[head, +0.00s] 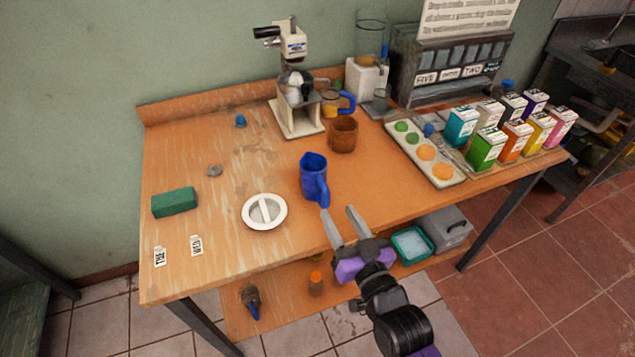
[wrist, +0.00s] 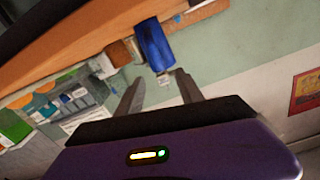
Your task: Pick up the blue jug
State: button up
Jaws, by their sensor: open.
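The blue jug (head: 311,176) stands upright on the wooden table, right of the white round dish, with its handle toward the table's front edge. It also shows in the wrist view (wrist: 153,45), where the picture is tilted, beyond the fingertips. My gripper (head: 338,221) is open and empty at the table's front edge, in front of the jug and a little to its right. The fingers point toward the jug and are apart from it. In the wrist view my gripper (wrist: 156,78) shows both fingers spread with nothing between them.
A brown pot (head: 343,135) stands behind the jug to its right. A white dish (head: 249,218) lies to its left, and a green block (head: 174,202) further left. A juicer (head: 299,100), a fruit tray (head: 396,134) and several cartons (head: 487,149) stand behind and right.

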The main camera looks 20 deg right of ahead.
aim_at(327, 192)
jog(key=shift+w+r, duration=0.2)
jog(key=shift+w, duration=0.35)
jog(key=shift+w+r, duration=0.2)
jog(key=shift+w, duration=0.3)
jog(key=shift+w+a, duration=0.1)
jog(key=shift+w, duration=0.8)
jog(key=w, duration=0.2)
jog(key=w+p, duration=0.1)
jog(key=w, duration=0.2)
jog(key=shift+w+f, duration=0.25)
jog(key=shift+w, duration=0.05)
grip_shut()
